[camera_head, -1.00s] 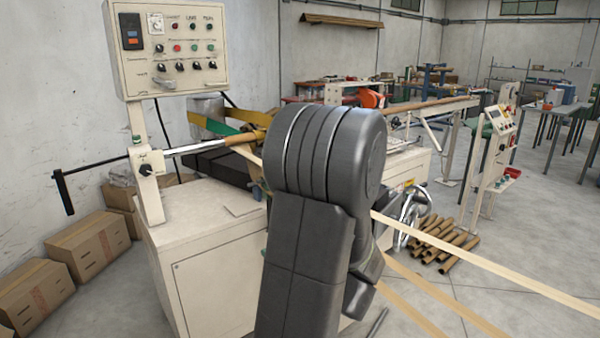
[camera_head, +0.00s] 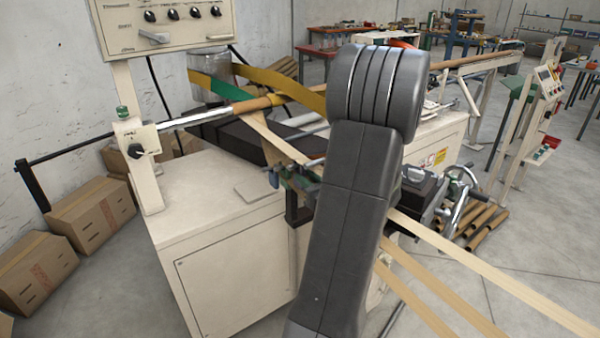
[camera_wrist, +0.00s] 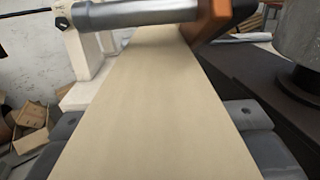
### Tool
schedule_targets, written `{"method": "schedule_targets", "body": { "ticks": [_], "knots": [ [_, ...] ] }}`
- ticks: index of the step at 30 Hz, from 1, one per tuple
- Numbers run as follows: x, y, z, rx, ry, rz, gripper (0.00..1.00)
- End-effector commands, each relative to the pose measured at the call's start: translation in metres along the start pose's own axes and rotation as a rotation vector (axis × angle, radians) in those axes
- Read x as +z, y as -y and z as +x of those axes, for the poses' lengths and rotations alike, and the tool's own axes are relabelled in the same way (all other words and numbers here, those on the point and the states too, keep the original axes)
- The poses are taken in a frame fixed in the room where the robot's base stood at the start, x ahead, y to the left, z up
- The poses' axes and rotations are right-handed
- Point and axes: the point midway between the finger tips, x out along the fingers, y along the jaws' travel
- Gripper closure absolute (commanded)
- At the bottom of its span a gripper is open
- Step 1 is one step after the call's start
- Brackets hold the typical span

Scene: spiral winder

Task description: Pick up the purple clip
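I cannot make out a purple clip in either view. In the head view my arm stands in the middle and hides my gripper and part of the winder behind it. In the wrist view two dark grey blocks, which look like the fingers of my gripper (camera_wrist: 155,135), stand wide apart at the lower left and right. A broad pale paper strip (camera_wrist: 150,85) runs between them, close to the camera, and covers their inner edges. I see nothing held.
The winder's white cabinet (camera_head: 225,275) carries a metal mandrel (camera_head: 195,119) with a brown tube (camera_head: 255,104), and a green and yellow belt (camera_head: 275,97). Small green guide parts (camera_head: 300,182) sit left of my arm. Cardboard boxes (camera_head: 90,212) stand on the floor at left. Pale strips (camera_head: 490,275) stretch to the right.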

Motion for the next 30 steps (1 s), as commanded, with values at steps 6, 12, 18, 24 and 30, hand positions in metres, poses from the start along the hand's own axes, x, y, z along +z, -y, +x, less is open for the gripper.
{"method": "schedule_targets", "body": {
  "ticks": [6, 12, 18, 24, 30],
  "knots": [
    [0.001, -0.001, 0.022, 0.001, -0.001, 0.0, 0.8],
    [0.0, 0.0, 0.023, 0.0, -0.001, 0.0, 0.8],
    [0.0, 0.0, 0.023, 0.0, -0.001, 0.0, 1.0],
    [0.0, 0.0, 0.023, 0.0, -0.001, -0.001, 1.0],
    [0.001, 0.0, 0.023, -0.001, 0.001, -0.003, 1.0]
  ]
}}
